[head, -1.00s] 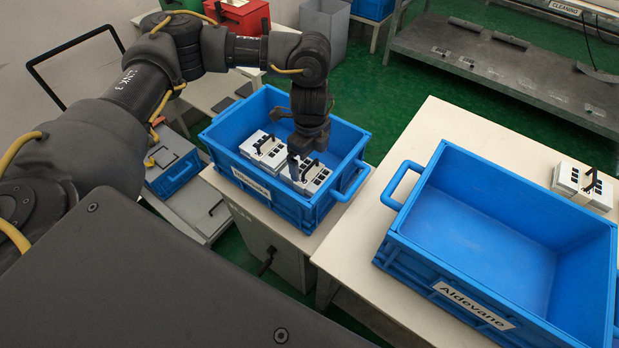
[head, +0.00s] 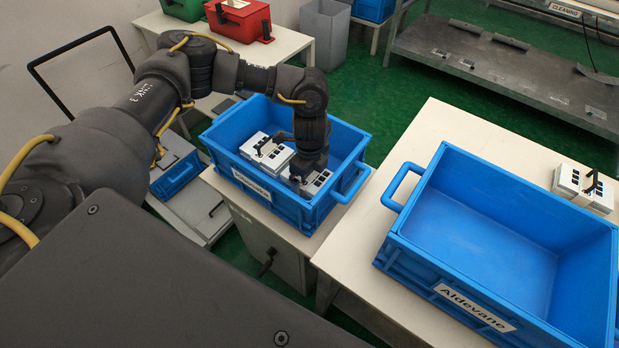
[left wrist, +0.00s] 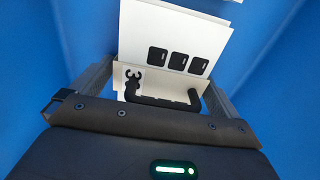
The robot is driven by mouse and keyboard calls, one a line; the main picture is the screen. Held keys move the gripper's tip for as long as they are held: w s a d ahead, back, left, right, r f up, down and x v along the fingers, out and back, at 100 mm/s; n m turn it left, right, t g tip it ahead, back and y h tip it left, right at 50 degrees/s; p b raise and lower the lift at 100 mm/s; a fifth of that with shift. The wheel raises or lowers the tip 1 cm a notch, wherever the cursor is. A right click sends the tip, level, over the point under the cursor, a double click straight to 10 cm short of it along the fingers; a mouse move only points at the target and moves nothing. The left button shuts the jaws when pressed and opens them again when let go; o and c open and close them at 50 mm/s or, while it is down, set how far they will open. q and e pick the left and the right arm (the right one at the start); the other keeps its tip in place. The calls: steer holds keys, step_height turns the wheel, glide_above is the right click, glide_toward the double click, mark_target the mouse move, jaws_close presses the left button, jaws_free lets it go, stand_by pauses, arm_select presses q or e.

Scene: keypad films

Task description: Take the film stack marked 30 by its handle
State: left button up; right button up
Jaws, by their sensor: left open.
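Two white film stacks with black squares and black handles lie in the left blue bin (head: 225,135): one at the left (head: 270,157) and one at the right (head: 319,184). My left gripper (head: 303,172) is down in the bin over the right stack and partly hides it. In the left wrist view the open fingers stand on either side of this stack's black handle (left wrist: 165,99), apart from it. The stack (left wrist: 180,42) shows several black marks; I cannot read a number 30 on it. My right gripper is not in view.
A larger, empty blue bin labelled Aldevane (head: 475,305) stands on the right table (head: 350,240). Another film stack (head: 583,187) lies behind it. The left bin's walls surround my gripper closely. A red box (head: 240,20) stands farther back.

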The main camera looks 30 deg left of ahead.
arm_select(q)
steer(key=c, duration=0.9)
steer(key=shift+r, duration=0.1)
